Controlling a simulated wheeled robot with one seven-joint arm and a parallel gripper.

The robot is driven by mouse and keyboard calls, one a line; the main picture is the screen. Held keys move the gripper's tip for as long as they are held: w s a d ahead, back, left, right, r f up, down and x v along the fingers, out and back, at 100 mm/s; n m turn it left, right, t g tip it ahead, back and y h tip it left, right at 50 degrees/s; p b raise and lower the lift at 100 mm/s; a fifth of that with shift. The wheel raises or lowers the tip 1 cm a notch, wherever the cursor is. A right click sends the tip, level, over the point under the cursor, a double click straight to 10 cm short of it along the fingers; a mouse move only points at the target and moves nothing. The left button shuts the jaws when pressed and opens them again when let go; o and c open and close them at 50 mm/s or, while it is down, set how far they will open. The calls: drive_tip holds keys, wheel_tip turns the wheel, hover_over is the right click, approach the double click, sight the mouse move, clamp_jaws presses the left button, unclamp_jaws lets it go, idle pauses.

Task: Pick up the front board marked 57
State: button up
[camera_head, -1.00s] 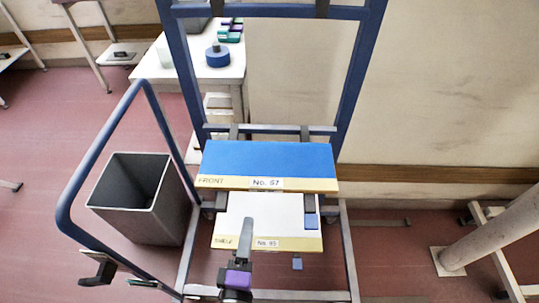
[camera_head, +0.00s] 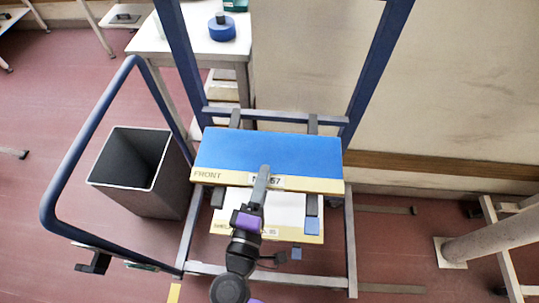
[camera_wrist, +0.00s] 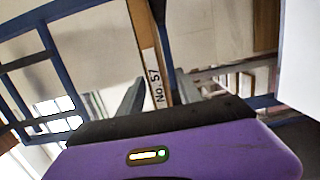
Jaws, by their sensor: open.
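The front board (camera_head: 265,152) has a blue top and a pale wooden front edge lettered FRONT with a No. 57 label. It lies flat across dark arms of the blue rack. My gripper (camera_head: 262,178) is at the middle of its front edge and covers part of the label. In the wrist view the board (camera_wrist: 150,60) shows edge-on, its No. 57 label between the two grey fingers of my gripper (camera_wrist: 158,92). The gripper is open, with space on both sides of the edge. Whether a finger touches the board cannot be told.
A white shelf board (camera_head: 280,212) lies just below the front board, partly behind my arm. The blue rack frame (camera_head: 370,75) rises behind, with a curved rail (camera_head: 88,135) at left. A grey bin (camera_head: 135,172) stands at left. A white table (camera_head: 175,40) is behind.

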sight(268, 163)
drive_tip(key=w, duration=0.3)
drive_tip(key=w+d+p, duration=0.1)
drive_tip(key=w, duration=0.1)
drive_tip(key=shift+s, duration=0.1)
clamp_jaws()
drive_tip(key=shift+a, duration=0.1)
idle(1.1)
